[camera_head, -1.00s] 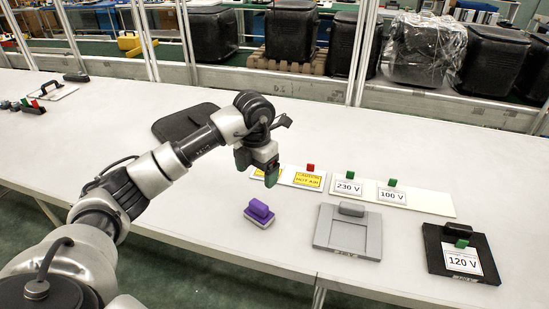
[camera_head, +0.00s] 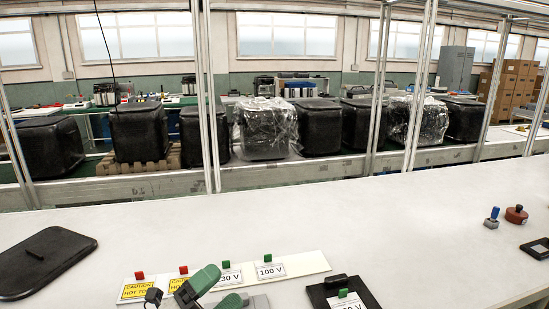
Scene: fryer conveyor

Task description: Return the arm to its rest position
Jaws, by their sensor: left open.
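My left gripper (camera_head: 226,285) shows at the bottom edge of the head view, with its two green fingers apart and nothing between them. It appears in front of the white strip of voltage labels and partly covers the 230 V label (camera_head: 229,278). Most of my left arm is out of the picture below. The height of the gripper above the table is hard to tell. My right gripper is not in view.
The white table (camera_head: 420,225) is mostly clear. Yellow caution labels (camera_head: 135,291), the 100 V label (camera_head: 270,271) and a black block (camera_head: 318,292) lie at the front. A black mat (camera_head: 40,265) is at left, and a red knob (camera_head: 516,214) at right. Metal posts stand behind.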

